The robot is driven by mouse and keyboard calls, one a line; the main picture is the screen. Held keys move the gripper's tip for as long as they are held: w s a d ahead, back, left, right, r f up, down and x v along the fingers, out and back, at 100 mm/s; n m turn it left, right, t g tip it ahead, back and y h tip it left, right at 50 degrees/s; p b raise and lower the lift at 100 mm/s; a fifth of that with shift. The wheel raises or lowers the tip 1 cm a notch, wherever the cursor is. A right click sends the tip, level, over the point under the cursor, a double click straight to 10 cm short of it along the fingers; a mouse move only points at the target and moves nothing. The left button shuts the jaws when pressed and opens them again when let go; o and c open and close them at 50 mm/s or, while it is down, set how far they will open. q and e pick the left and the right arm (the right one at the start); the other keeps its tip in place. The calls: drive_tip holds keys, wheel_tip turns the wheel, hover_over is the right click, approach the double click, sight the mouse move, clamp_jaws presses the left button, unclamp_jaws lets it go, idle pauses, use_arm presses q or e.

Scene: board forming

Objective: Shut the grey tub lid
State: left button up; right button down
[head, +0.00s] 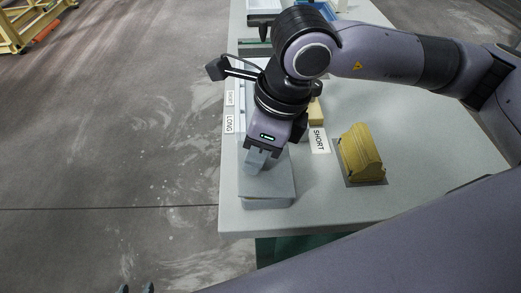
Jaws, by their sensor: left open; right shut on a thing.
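The grey tub (268,203) stands near the table's front left corner. Its flat grey lid (278,182) lies over the top, and only a thin band of the tub's wall shows below it. My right gripper (257,162) points down onto the rear left part of the lid and is shut on it. The gripper hides the exact grip and the lid's far edge, so I cannot tell if the lid is fully seated. Only the fingertips of my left gripper (135,288) show at the bottom edge, apart and empty, over the floor.
A yellow-tan block (361,154) sits on a dark mat to the right of the tub. A SHORT label (319,141) lies between them. Another yellow piece (315,111) is partly hidden behind my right arm. A LONG label (229,124) is at the left edge. The table's front right is clear.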

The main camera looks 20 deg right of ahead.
drive_tip(key=shift+w+a+f+h+b, duration=0.1)
drive_tip(key=shift+a+f+h+b, duration=0.35)
drive_tip(key=shift+h, duration=0.25)
drive_tip(key=shift+f+g+h+b, duration=0.15)
drive_tip(key=shift+g+h+b, duration=0.15)
drive_tip(key=shift+h, duration=0.1)
drive_tip(key=c, duration=0.9)
unclamp_jaws()
